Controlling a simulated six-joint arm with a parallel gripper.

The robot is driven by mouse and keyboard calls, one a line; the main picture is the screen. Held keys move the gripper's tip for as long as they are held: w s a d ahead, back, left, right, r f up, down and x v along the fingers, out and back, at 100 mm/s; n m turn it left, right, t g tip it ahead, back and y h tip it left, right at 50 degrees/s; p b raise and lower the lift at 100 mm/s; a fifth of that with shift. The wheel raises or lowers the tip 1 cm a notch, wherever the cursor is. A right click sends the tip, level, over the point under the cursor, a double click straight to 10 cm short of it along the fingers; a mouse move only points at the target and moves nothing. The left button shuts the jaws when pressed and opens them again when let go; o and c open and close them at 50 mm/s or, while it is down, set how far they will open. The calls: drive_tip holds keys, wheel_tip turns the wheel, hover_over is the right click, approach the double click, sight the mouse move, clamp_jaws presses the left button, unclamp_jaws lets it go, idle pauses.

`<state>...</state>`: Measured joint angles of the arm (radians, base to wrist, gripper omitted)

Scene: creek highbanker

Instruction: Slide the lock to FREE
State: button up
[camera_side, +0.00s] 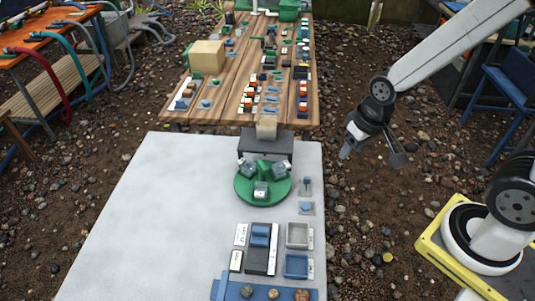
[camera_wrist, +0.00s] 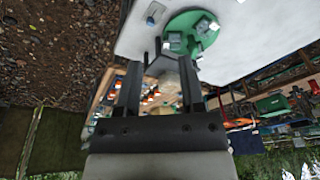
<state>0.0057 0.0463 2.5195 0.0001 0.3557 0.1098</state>
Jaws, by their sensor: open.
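A dark block with a blue slider (camera_side: 260,232) sits on the pale table, with white labels (camera_side: 241,235) beside it. The label text is too small to read, so I cannot tell for certain that this is the lock or which position is FREE. A round green turntable (camera_side: 246,188) with several grey-white pieces stands behind it. The turntable also shows in the wrist view (camera_wrist: 184,24). Small blue-topped parts (camera_side: 306,207) stand to its right. My gripper (camera_side: 372,153) is open and empty, off the table's right side; its two fingers also show in the wrist view (camera_wrist: 160,85).
A grey tray (camera_side: 298,235) and a blue tray (camera_side: 296,265) lie right of the slider block. A blue rack (camera_side: 240,292) with round pieces is at the front. A cluttered wooden table (camera_side: 225,100) stands behind. The left part of the pale table (camera_side: 160,220) is clear.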

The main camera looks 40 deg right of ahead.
drive_tip(key=w+d+f+m+g, duration=0.1)
drive_tip(key=w+d+f+m, duration=0.1)
drive_tip(key=w+f+m, duration=0.65)
drive_tip(key=m+g, duration=0.2)
drive_tip(key=m, duration=1.5)
approach(307, 177)
drive_tip(key=shift+s+a+f, duration=0.1)
drive_tip(key=shift+s, duration=0.1)
drive_tip(key=shift+f, duration=0.15)
drive_tip(key=shift+f, duration=4.35)
clamp_jaws()
